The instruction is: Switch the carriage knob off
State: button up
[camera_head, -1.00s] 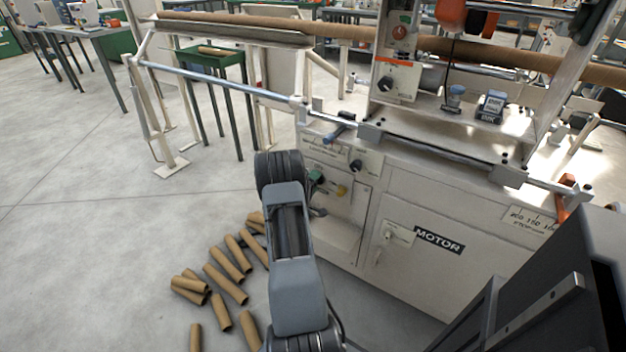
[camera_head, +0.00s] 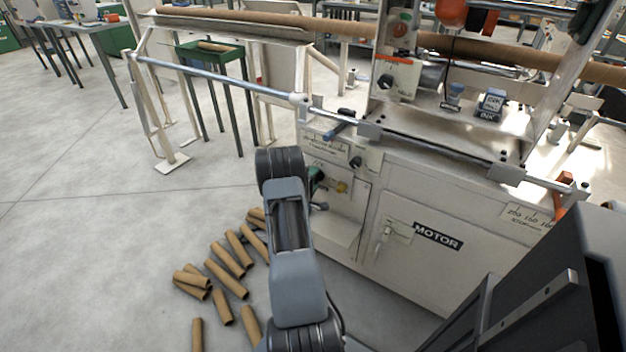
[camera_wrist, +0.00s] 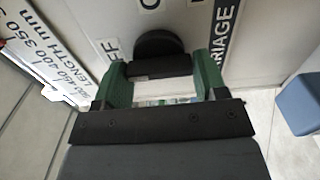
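The carriage knob (camera_wrist: 158,45) is black and round with a bar-like front. In the wrist view it sits on a pale panel, with lettering ending in FF to its left and a partly cut-off "CARRIAGE" label to its right. In the head view it appears to be the small black knob (camera_head: 356,162) on the machine front. My gripper (camera_wrist: 161,78) has two green fingers spread apart, one on each side of the knob's bar in the wrist view. I cannot tell whether they touch it. The head view shows the gripper (camera_head: 316,180), partly hidden by my arm, just left of the knob.
A length-scale plate (camera_wrist: 50,60) lies left of the knob. A MOTOR label (camera_head: 438,237) and another switch (camera_head: 388,236) are lower on the cabinet. A steel rail (camera_head: 220,80) crosses above. Several cardboard tubes (camera_head: 222,270) lie on the floor.

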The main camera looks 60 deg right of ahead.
jog(key=o, duration=0.4)
jog(key=shift+a, duration=0.1)
jog(key=a+p, duration=0.2)
jog(key=a, duration=1.1)
jog(key=shift+a, duration=0.35)
